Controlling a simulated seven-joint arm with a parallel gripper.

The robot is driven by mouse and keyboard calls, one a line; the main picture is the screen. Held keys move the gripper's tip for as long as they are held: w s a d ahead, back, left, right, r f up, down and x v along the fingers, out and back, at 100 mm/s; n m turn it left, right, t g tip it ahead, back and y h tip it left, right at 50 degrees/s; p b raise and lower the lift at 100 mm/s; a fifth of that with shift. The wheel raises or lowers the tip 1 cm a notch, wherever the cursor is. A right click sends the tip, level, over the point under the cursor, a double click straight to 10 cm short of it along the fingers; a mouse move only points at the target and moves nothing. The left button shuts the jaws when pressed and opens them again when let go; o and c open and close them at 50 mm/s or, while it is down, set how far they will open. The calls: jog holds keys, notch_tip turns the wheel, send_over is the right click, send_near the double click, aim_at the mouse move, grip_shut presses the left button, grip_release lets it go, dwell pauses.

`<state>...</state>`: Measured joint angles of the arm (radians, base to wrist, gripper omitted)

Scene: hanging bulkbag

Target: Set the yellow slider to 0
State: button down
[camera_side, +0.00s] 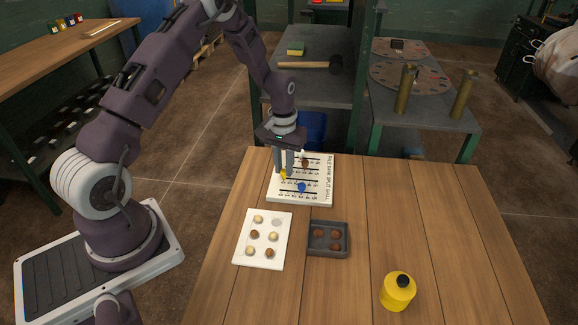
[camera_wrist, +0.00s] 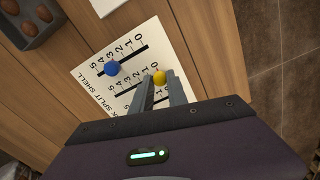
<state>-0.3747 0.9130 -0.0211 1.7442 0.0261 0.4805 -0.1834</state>
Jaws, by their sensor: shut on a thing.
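The white slider board (camera_side: 313,195) lies at the far left of the wooden table, with several dark slots and printed numbers 5 to 0. The yellow slider knob (camera_side: 283,175) also shows in the wrist view (camera_wrist: 159,77), near the 0 end of its slot; the fingers hide part of the scale, so I cannot tell its exact mark. My gripper (camera_side: 283,171) points down over the board, its fingers shut on the yellow knob. The blue knob (camera_wrist: 112,68) sits near the 5 end of the neighbouring slot. A brown knob (camera_side: 305,162) sits on a farther slot.
A white tray (camera_side: 240,257) with several brown and cream balls and a dark grey tray (camera_side: 344,252) with brown balls lie in front of the board. The table's right side is clear.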

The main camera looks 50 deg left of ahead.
aim_at(282, 170)
jog(key=shift+s+a, duration=0.15)
jog(key=c, duration=1.3)
grip_release()
notch_tip(282, 170, up, 7)
jog(key=shift+r, duration=0.1)
jog(key=s+d+r+m+t, duration=0.25)
jog(key=d+r, duration=0.25)
jog(key=r, duration=0.7)
jog(key=s+d+r+m+t, duration=0.1)
jog(key=s+d+r, duration=0.35)
jog(key=s, duration=0.25)
jog(key=s+d+r+m+t, duration=0.1)
jog(key=s+d+r, duration=0.2)
jog(key=s+r, duration=0.35)
jog(key=s+d+m+t, duration=0.1)
jog(key=s+d, duration=0.2)
jog(key=s, duration=0.7)
jog(key=shift+f, duration=0.4)
